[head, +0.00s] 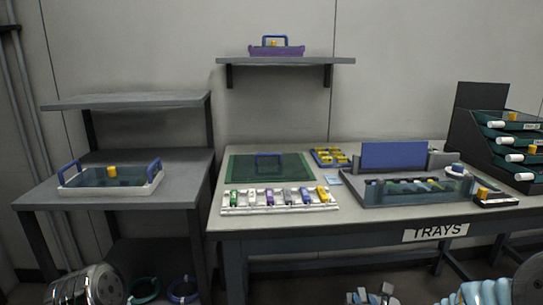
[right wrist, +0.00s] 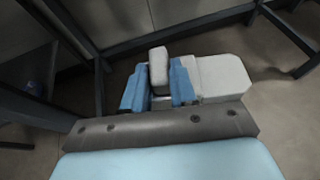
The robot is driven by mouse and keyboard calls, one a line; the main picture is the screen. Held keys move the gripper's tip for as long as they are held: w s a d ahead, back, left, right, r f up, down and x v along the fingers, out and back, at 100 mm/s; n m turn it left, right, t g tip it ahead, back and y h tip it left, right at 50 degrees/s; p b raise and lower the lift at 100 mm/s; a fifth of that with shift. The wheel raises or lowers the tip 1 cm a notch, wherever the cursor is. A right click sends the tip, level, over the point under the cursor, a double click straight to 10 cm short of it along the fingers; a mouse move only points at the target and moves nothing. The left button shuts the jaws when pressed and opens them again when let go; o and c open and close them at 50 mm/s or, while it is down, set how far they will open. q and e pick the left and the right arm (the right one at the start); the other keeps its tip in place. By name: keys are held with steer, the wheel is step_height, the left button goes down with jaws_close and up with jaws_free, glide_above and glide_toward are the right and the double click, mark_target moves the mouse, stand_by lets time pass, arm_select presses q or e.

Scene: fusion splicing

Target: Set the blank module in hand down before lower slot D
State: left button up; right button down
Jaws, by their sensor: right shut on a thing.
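My right gripper (head: 369,297) shows at the bottom edge of the head view, in front of and below the right-hand table. In the right wrist view its blue fingers (right wrist: 158,88) are shut on a pale grey blank module (right wrist: 159,66), which stands up between them. A broad pale block (right wrist: 222,77) shows just beyond the fingers; I cannot tell whether it is part of the module. The module hangs over the floor, apart from any surface. I cannot pick out lower slot D in either view. My left gripper is not in view.
The right-hand table bears a white rail (head: 230,209) of several coloured modules, a green mat (head: 240,166), a grey workstation (head: 400,193) and a yellow-celled tray (head: 331,157). A dark tray rack (head: 482,105) stands right. A handled tray (head: 110,179) sits on the left table.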

steer(key=shift+n+y, duration=0.7)
steer(key=shift+y, duration=0.2)
steer(key=f, duration=0.3)
steer(key=a+f, duration=0.1)
steer(key=f, duration=0.2)
steer(key=w+a+f, duration=0.1)
steer(key=f, duration=0.2)
steer(key=shift+a+f, duration=0.2)
steer(key=shift+w+r, duration=0.1)
steer(key=shift+r, duration=0.2)
steer(key=shift+a, duration=0.1)
